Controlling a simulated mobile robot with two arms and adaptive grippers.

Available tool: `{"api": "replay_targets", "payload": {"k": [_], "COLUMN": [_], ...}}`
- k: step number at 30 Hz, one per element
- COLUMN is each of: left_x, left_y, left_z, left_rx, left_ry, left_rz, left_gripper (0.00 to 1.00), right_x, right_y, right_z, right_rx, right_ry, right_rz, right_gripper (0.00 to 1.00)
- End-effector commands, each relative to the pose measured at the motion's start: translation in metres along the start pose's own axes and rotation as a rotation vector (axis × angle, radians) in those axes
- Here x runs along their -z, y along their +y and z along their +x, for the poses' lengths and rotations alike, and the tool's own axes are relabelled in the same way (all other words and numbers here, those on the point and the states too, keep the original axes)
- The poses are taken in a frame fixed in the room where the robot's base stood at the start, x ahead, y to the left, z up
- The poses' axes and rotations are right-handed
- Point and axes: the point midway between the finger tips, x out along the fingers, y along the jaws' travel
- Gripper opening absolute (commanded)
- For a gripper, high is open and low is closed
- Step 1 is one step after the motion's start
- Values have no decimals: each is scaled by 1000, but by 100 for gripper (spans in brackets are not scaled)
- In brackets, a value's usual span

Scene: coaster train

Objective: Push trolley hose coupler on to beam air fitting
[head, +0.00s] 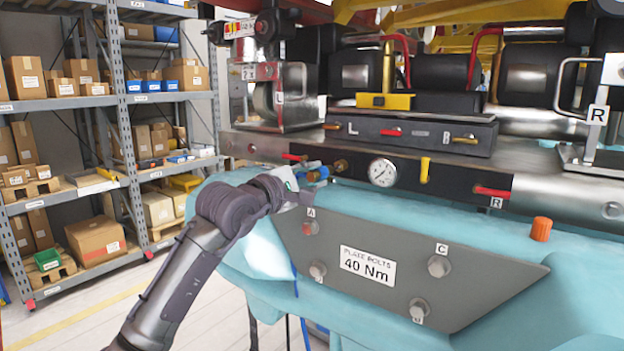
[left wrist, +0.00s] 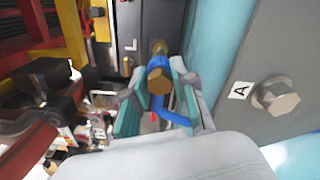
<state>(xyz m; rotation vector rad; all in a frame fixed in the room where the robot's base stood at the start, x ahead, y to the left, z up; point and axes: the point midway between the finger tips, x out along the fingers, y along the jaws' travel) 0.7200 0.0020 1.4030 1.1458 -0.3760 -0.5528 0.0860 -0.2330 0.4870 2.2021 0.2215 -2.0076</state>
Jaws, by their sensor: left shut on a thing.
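The blue trolley hose coupler (head: 318,174) is between the fingers of my left gripper (head: 298,186), in front of the beam's left part. In the left wrist view my left gripper (left wrist: 157,95) is shut on the coupler (left wrist: 159,80), which has a brass hex end towards the camera. The blue hose (left wrist: 180,119) bends away beside it. The brass beam air fitting (head: 340,166) is right by the coupler's far end and roughly in line with it. It also shows beyond the coupler in the left wrist view (left wrist: 160,47). I cannot tell whether they are joined. My right gripper is not in view.
A pressure gauge (head: 382,172) and a yellow handle (head: 425,170) are right of the fitting. A grey plate (head: 385,295) with several bolts lies below on teal covering. Bolt A (left wrist: 276,97) is close right of my left gripper. Shelves (head: 123,100) stand at left.

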Motion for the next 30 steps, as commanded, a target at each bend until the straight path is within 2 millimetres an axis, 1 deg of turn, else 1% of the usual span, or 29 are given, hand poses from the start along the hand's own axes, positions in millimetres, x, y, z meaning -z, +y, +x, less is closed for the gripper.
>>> {"api": "replay_targets", "payload": {"k": [3,17,30], "left_x": [0,0,0], "left_y": [0,0,0], "left_z": [0,0,0], "left_rx": [-1,-1,-1], "left_ry": [0,0,0], "left_rz": [0,0,0], "left_gripper": [0,0,0], "right_x": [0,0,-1], "right_y": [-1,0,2], "right_z": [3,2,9], "right_rx": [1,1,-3], "right_ry": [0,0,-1], "right_rz": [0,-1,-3], "right_gripper": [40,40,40]}}
